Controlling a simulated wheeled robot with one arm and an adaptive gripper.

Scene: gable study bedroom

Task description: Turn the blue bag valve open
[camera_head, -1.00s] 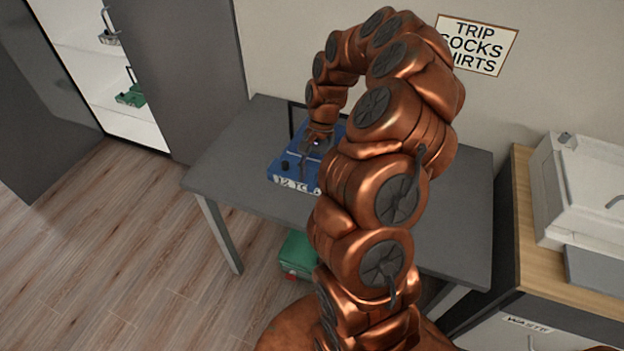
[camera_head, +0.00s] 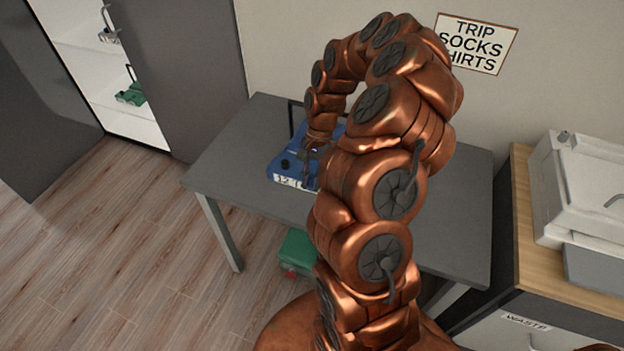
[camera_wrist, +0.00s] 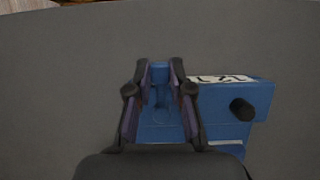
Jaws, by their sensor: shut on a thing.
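The blue bag (camera_head: 283,173) lies on the grey table, with a white label on its front side and a black handle frame behind it. A round black knob (camera_wrist: 241,108) sticks out near the label in the wrist view; it also shows in the head view (camera_head: 285,164). My gripper (camera_wrist: 160,70) is over the bag beside this knob, not on it. Its fingers are closed on a small blue piece (camera_wrist: 160,74) at the bag. I cannot tell whether this piece is the valve. My arm hides the bag's right part in the head view.
The grey table (camera_head: 235,160) is clear left of the bag. A green case (camera_head: 297,250) is on the floor under it. An open cabinet (camera_head: 85,60) with green and grey items stands at left. A wood-topped unit (camera_head: 527,215) with white boxes stands at right.

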